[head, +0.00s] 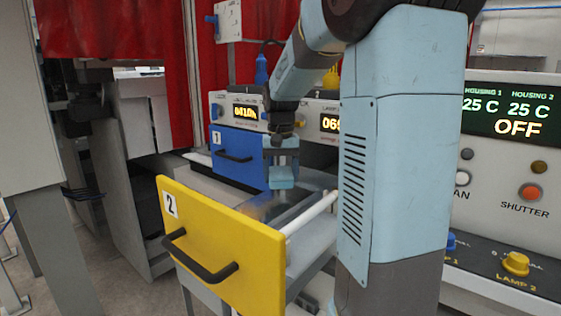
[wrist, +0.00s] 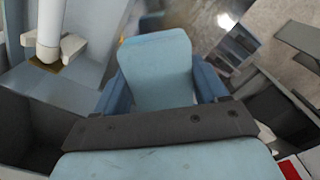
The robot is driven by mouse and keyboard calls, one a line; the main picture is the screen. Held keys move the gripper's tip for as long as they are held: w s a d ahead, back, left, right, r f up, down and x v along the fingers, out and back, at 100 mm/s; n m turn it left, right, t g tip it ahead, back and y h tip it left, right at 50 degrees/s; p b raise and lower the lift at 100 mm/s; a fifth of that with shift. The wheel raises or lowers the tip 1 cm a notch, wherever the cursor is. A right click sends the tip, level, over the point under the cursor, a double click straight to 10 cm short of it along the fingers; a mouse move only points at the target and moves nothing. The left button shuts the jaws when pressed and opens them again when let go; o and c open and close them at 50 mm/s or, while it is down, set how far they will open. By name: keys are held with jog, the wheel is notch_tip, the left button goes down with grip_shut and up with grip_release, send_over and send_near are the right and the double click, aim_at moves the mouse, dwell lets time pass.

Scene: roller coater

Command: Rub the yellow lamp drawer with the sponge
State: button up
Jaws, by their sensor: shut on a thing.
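The yellow lamp drawer (head: 222,245), labelled 2 and with a black handle, is pulled out in the head view. My gripper (head: 281,166) points down above the open drawer, behind its yellow front. It is shut on a light blue sponge (head: 281,178), a small block that shows below the fingers. In the wrist view the sponge (wrist: 155,70) sits between the two blue fingers of my gripper (wrist: 158,85). I cannot tell from these views whether the sponge touches anything inside the drawer.
A white lamp tube (head: 310,213) lies along the drawer's right side; a tube also shows in the wrist view (wrist: 48,25). A control panel (head: 512,170) stands right. Red curtains (head: 115,28) hang at the back left.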

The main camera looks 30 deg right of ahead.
jog(key=shift+r, duration=1.8)
jog(key=shift+s, duration=0.1)
